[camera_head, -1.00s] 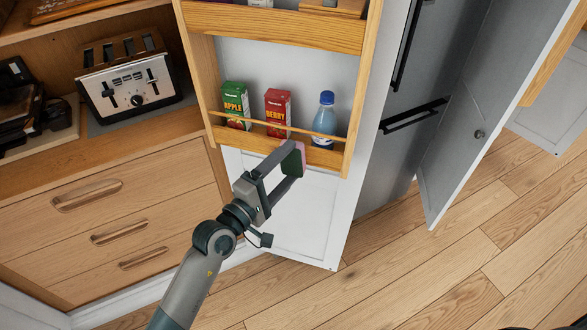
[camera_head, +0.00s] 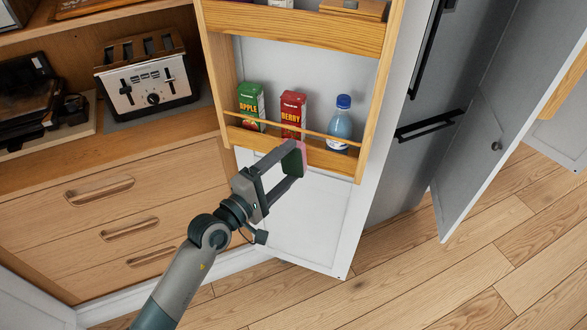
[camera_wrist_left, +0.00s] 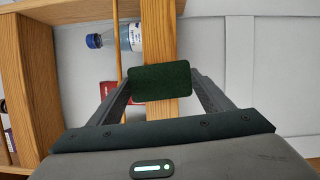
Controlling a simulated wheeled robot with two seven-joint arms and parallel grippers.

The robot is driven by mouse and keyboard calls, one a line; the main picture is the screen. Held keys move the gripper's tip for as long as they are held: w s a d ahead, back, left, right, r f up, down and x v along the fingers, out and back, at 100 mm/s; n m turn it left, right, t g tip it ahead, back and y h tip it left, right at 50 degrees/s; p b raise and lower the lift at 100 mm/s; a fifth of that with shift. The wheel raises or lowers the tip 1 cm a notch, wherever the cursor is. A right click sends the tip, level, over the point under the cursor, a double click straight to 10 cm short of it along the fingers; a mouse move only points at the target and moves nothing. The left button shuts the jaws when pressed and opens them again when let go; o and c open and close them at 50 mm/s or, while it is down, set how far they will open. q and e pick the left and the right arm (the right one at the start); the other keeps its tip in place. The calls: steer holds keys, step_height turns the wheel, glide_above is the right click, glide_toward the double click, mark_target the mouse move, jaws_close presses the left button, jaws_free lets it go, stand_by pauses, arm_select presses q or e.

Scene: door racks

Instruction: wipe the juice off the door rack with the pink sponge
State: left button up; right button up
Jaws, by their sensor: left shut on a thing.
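My left gripper (camera_head: 292,168) is shut on the pink sponge (camera_head: 300,150), which shows a dark green face in the left wrist view (camera_wrist_left: 161,82). The sponge is at the front of the lower wooden door rack (camera_head: 325,158), by its front board; I cannot tell whether it touches the wood. On that rack stand a green apple carton (camera_head: 251,104), a red berry carton (camera_head: 292,112) and a blue-capped bottle (camera_head: 341,124). No juice stain can be made out in either view. The right gripper is not in view.
The rack is on a white open door (camera_head: 308,225). A toaster (camera_head: 150,84) stands on the wooden counter at the left, above drawers (camera_head: 110,215). A grey fridge (camera_head: 420,150) and another open door (camera_head: 480,140) are at the right. The floor (camera_head: 430,275) there is clear.

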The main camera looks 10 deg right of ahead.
arm_select(q)
steer(key=shift+w+a+r, duration=0.1)
steer(key=shift+w+a, duration=0.15)
steer(key=shift+a, duration=0.05)
steer(key=a, duration=0.1)
steer(key=w+a+b, duration=0.1)
steer(key=a, duration=0.1)
steer(key=shift+w+a+b, duration=0.2)
steer(key=shift+w+b, duration=0.15)
steer(key=shift+b, duration=0.05)
steer(key=shift+s, duration=0.1)
stand_by(0.4)
steer(key=shift+s+a+p, duration=0.15)
steer(key=shift+s+a, duration=0.3)
steer(key=shift+s, duration=0.4)
steer(key=shift+s+a+p, duration=0.2)
steer(key=shift+s+a, duration=0.25)
steer(key=shift+s, duration=0.45)
steer(key=shift+s+a+p, duration=0.15)
steer(key=shift+s+a, duration=0.3)
steer(key=shift+s, duration=0.4)
